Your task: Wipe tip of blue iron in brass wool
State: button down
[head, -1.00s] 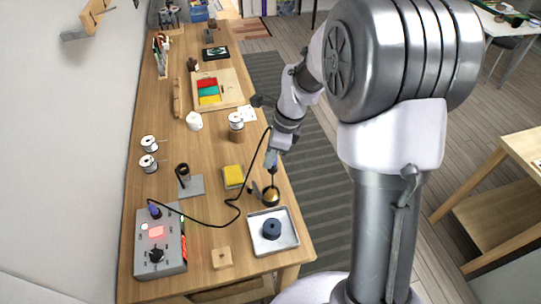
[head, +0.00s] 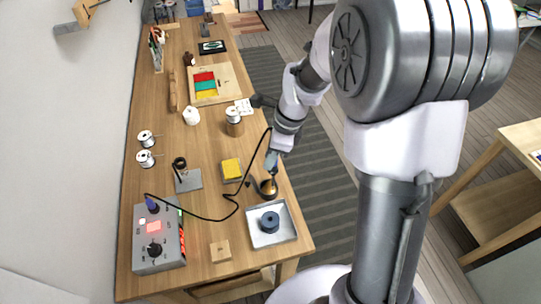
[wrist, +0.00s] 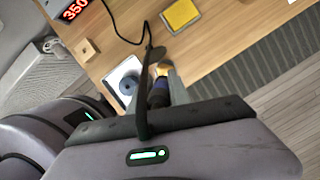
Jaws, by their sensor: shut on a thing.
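My gripper (head: 272,161) is shut on the blue iron (head: 272,170) and holds it nearly upright, tip down, above the right side of the bench. The brass wool (head: 268,189) sits in a small dark round holder directly below the iron. The iron's tip is at or just over the wool; I cannot tell whether it touches. In the wrist view the blue handle (wrist: 158,94) shows between my fingers, and the golden wool (wrist: 163,68) lies just beyond it. The tip is hidden there.
A metal tray (head: 286,232) with a dark blue spool (head: 269,222) is in front of the holder. A yellow sponge (head: 231,169) and an empty iron stand (head: 189,179) are to the left. The black cord (head: 222,218) loops from the grey station (head: 158,247) across the bench.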

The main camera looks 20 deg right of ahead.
jog(key=shift+s, duration=0.3)
dwell(1.4)
notch_tip(320, 180, up, 6)
jog(key=p, duration=0.5)
jog(key=shift+r+p, duration=0.2)
jog(key=shift+p, duration=0.2)
jog(key=shift+f, duration=0.15)
